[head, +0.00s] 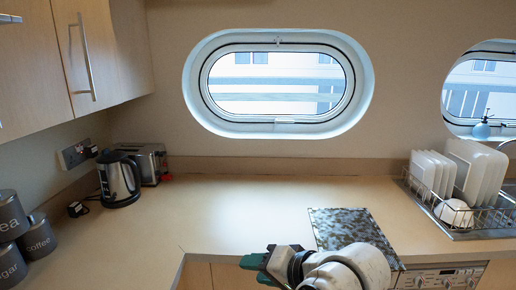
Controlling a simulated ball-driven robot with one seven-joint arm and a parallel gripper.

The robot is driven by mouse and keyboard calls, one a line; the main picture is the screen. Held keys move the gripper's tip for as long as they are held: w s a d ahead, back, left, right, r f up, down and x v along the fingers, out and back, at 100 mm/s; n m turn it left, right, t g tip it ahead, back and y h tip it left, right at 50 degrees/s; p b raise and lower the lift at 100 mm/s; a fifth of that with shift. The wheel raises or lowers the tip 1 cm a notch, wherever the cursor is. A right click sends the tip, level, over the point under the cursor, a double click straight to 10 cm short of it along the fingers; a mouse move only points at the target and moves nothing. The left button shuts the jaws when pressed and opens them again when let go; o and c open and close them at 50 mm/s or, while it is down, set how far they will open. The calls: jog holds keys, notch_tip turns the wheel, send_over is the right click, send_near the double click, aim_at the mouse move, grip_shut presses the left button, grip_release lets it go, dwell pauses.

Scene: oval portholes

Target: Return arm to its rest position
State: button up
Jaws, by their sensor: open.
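My arm (345,268) reaches into the bottom middle of the head view, in front of the counter edge. Its white links end at the left in my gripper (256,264), which has dark green and grey fingers. The gripper points left and its jaws are open, with nothing seen between them. It appears over the front edge of the counter, left of the speckled worktop board.
The beige counter (240,205) is clear in the middle. A speckled board (345,230) lies near its front edge. A kettle (120,180) and toaster (150,160) stand back left, canisters (37,238) at far left. A dish rack (470,225) with plates is at right.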

jog(key=s+d+f+g+h, duration=0.1)
jog(key=s+d+f+h, duration=0.1)
jog(key=s+d+f, duration=0.4)
jog(key=s+d+f+h, duration=0.2)
jog(key=d+f, duration=0.3)
jog(key=f, duration=0.3)
jog(key=s+d+f+n+g+h, duration=0.1)
jog(key=s+d+f, duration=0.3)
jog(key=s, duration=0.4)
jog(key=s+d+f+g+h, duration=0.2)
jog(key=s+d+f, duration=0.2)
jog(key=s, duration=0.5)
jog(key=s+d+f+n+g+h, duration=0.1)
jog(key=s+d+f, duration=0.3)
jog(key=s+d, duration=0.4)
jog(key=shift+s+f+n+g+h, duration=0.3)
jog(key=shift+s+f+g+h, duration=0.1)
jog(key=shift+s+g, duration=0.35)
